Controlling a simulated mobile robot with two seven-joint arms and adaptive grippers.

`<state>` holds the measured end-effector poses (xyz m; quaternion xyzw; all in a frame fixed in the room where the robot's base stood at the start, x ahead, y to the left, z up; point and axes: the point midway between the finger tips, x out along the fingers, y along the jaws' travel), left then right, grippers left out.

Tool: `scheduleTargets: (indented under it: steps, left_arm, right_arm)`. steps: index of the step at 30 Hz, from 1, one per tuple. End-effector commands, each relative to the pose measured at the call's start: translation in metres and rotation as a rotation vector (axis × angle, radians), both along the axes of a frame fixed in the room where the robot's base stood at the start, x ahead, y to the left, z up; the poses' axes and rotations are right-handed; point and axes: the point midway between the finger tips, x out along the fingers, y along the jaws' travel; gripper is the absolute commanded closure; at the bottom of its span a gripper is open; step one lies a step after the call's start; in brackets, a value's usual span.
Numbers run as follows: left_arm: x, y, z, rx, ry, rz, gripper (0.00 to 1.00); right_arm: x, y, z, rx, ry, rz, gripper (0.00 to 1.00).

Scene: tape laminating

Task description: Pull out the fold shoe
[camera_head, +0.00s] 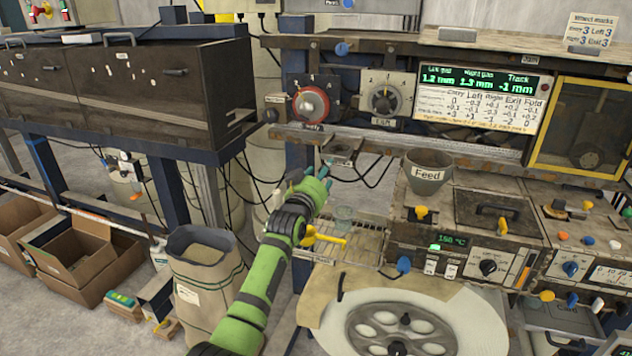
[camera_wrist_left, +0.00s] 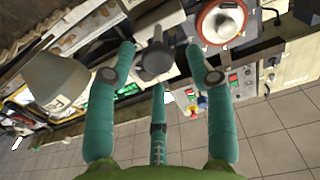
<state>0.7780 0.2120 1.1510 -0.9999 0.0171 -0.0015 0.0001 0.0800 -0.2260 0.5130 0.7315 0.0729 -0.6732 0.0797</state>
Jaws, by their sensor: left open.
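My left gripper (camera_head: 325,170) reaches up from the bottom of the head view to just below the front rail under the red dial. In the left wrist view its teal fingers (camera_wrist_left: 160,52) are spread apart. A dark grey knob-like part (camera_wrist_left: 154,64) shows between the fingertips there; I cannot tell whether it touches them or is the fold shoe. A small dark fitting (camera_head: 342,151) sits on the rail just above the fingertips in the head view. No part is clearly readable as the fold shoe. My right gripper is not in view.
The red-rimmed dial (camera_head: 311,103) and film dial (camera_head: 384,97) stand above the rail. A large reel (camera_head: 400,325) lies at the front.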

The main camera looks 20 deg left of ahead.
Motion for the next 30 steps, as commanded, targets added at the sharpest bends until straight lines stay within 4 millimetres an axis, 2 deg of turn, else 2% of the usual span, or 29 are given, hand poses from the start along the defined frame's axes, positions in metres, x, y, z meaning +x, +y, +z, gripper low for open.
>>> scheduleTargets:
  steps: [8,21,25,30]
  left_arm:
    - [-0.028,0.001,-0.001,0.0,-0.001,0.0,0.46]
    - [-0.099,0.004,0.001,0.001,-0.004,0.001,0.46]
    - [-0.112,0.004,0.001,0.001,-0.004,0.001,0.46]
    - [-0.119,0.005,0.002,0.001,-0.006,0.001,0.46]
  right_arm:
    - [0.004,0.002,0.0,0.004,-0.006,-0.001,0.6]
    - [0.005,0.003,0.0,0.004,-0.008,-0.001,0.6]
    - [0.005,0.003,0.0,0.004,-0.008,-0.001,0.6]
    - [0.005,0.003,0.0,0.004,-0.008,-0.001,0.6]
